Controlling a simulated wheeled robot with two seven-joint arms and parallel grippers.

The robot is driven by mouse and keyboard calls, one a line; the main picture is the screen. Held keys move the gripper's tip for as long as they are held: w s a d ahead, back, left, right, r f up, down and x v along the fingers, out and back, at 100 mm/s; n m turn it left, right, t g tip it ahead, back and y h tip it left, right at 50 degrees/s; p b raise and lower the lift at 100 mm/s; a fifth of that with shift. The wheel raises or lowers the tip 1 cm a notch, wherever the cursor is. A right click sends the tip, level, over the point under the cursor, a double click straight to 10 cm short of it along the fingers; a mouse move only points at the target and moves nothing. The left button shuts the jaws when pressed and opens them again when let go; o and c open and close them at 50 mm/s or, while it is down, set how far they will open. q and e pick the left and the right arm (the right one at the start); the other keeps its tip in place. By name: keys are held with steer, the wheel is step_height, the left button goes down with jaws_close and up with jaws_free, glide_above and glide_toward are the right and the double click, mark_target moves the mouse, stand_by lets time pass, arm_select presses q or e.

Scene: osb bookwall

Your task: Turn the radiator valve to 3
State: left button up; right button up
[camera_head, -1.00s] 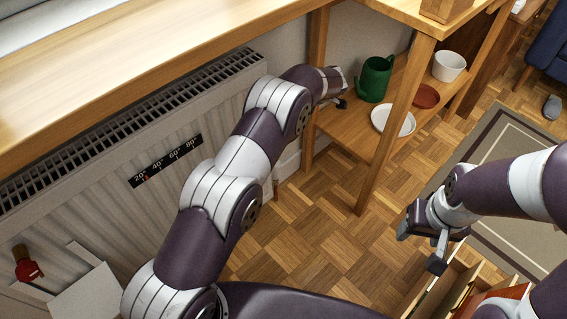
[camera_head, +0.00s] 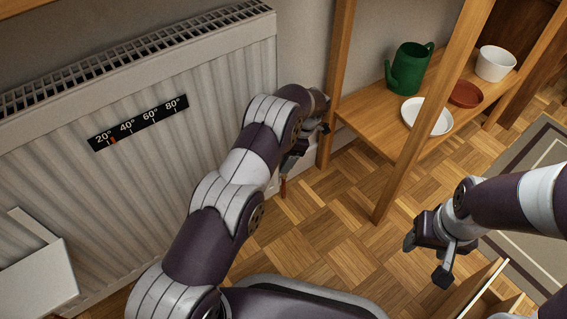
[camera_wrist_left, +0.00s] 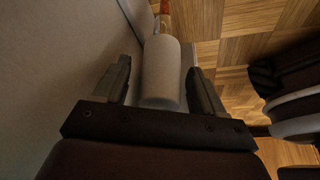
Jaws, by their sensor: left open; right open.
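The radiator valve (camera_wrist_left: 161,72) shows in the left wrist view as a pale grey, rounded cylinder with a brownish pipe end beyond it. No numbers or markings on it are readable. My left gripper (camera_wrist_left: 158,66) is open, with one finger on each side of the valve; I cannot tell whether either touches it. In the head view my left gripper (camera_head: 306,146) is low at the radiator's right end, and my arm mostly hides the valve. My right gripper (camera_head: 427,261) is open and empty above the floor at the right.
The white radiator (camera_head: 60,170) with a black temperature strip (camera_head: 138,122) fills the left. A wooden shelf (camera_head: 375,105) bears a green watering can (camera_head: 408,68), white plate (camera_head: 428,117), reddish saucer (camera_head: 466,94) and white pot (camera_head: 495,63). Its post stands close by my left gripper.

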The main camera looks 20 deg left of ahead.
arm_select(q)
steer(key=shift+a+f, duration=0.1)
steer(key=shift+f, duration=0.2)
steer(key=shift+c, duration=0.3)
steer(key=shift+r, duration=0.1)
steer(key=c, duration=1)
steer(key=shift+o, duration=0.2)
steer(key=shift+r+m+p, duration=0.25)
steer(key=shift+m+p, duration=0.05)
steer(key=shift+p, duration=0.4)
steer(key=m+t+p, duration=0.1)
steer(key=m+p, duration=0.2)
steer(key=p, duration=0.2)
steer(key=shift+r, duration=0.1)
steer(key=shift+w+f+m+t+p, duration=0.1)
steer(key=shift+f+m+t+p, duration=0.1)
steer(key=shift+m+t+p, duration=0.9)
steer(key=shift+m+g+y+p, duration=0.3)
steer(key=shift+m, duration=0.1)
